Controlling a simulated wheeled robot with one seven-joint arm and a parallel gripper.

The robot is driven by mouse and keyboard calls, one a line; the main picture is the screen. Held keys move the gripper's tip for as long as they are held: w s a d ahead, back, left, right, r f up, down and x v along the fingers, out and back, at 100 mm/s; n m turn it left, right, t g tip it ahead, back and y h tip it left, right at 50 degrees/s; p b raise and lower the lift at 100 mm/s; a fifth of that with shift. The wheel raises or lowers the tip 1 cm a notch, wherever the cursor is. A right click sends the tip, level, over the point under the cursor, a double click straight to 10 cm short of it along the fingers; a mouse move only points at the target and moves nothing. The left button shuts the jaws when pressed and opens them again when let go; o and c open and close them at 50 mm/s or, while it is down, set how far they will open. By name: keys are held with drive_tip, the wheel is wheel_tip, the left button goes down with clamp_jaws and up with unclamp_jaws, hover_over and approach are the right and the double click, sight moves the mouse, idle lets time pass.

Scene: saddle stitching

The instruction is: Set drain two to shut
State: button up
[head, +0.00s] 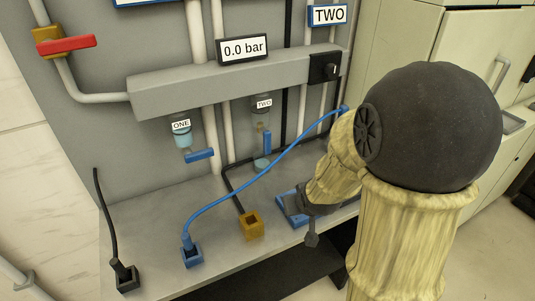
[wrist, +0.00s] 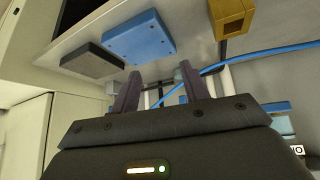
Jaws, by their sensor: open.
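Drain two is the blue lever (head: 267,143) under the clear bowl labelled TWO (head: 263,107) in the head view. The lever hangs upright, in line with the bowl. My gripper (wrist: 160,67) is open in the wrist view, with two dark fingers apart and nothing clearly held between them. In the head view my arm covers much of the right side, and its end is low over the shelf, to the right of and apart from the lever. I cannot clearly pick out the lever in the wrist view.
Bowl ONE (head: 181,133) has a blue lever (head: 199,155) turned nearly level. A blue cable (head: 230,189) crosses the bench (head: 150,215) in front of drain two. A yellow block (head: 251,226) and blue boxes (wrist: 140,38) stand near. The display (head: 244,49) reads 0.0 bar.

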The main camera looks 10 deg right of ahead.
sight(268, 150)
drive_tip(key=w+f+n+t+y+b, duration=0.1)
drive_tip(key=w+t+y+b, duration=0.1)
drive_tip(key=w+t, duration=0.3)
drive_tip(key=w+d+f+n+t+y+b, duration=0.1)
drive_tip(key=w+t+y+b, duration=0.2)
drive_tip(key=w+t+b, duration=0.2)
drive_tip(key=shift+w+d+f+n+b, duration=0.15)
drive_tip(key=shift+w+f+n+b, duration=0.2)
drive_tip(key=shift+w, duration=0.4)
drive_tip(key=shift+r, duration=0.1)
drive_tip(key=p+x, duration=0.1)
drive_tip(key=x, duration=0.4)
drive_tip(key=p+x, duration=0.1)
drive_tip(key=x, duration=0.5)
drive_tip(key=p+x, duration=0.1)
drive_tip(key=x, duration=0.5)
drive_tip(key=shift+w+r, duration=0.2)
drive_tip(key=shift+r, duration=0.05)
clamp_jaws()
